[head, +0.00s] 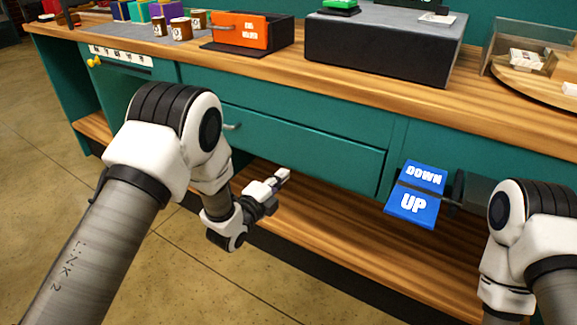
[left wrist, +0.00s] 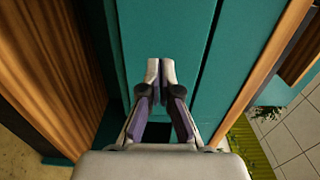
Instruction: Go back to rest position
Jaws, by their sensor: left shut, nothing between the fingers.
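My left gripper (head: 283,176) is in front of the teal counter's lower part, below the drawer (head: 300,140) and above the wooden bottom shelf (head: 330,235). Its fingers are together with nothing between them. In the left wrist view the left gripper (left wrist: 161,72) shows shut in front of a teal panel (left wrist: 205,60). My right arm shows at the lower right of the head view, bent downward. Its gripper is outside the picture.
A blue DOWN/UP paddle (head: 413,195) juts out at the counter's front, between my arms. The wooden countertop (head: 220,68) holds an orange-fronted box (head: 240,32), a dark grey block (head: 380,50) and several small jars. The floor (head: 50,180) at left is clear.

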